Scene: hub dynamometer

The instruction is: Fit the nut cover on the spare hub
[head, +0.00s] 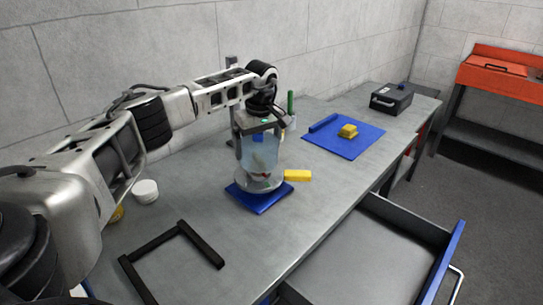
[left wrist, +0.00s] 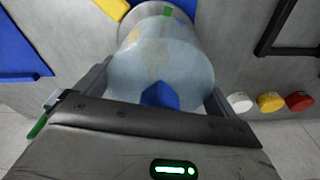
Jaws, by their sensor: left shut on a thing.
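A clear, pale-blue cylindrical cover (head: 262,154), which I take to be the nut cover, stands roughly upright between the fingers of my left gripper (head: 259,140). The gripper comes from above and is shut on it. In the left wrist view the cover (left wrist: 165,62) fills the space between the fingers (left wrist: 158,98), with a green mark on its far edge and a blue patch near me. The cover is over a blue pad (head: 256,201). Reddish and green shapes show blurred through its wall. The spare hub is not clearly distinguishable, and I cannot tell whether the cover touches it.
A yellow block (head: 298,175) lies right beside the cover. A blue mat (head: 352,147) with a yellow piece (head: 348,131) and a black case (head: 391,99) are farther back. A black frame (head: 150,248) and white cap (head: 145,190) are nearer. A drawer (head: 370,250) stands open in front.

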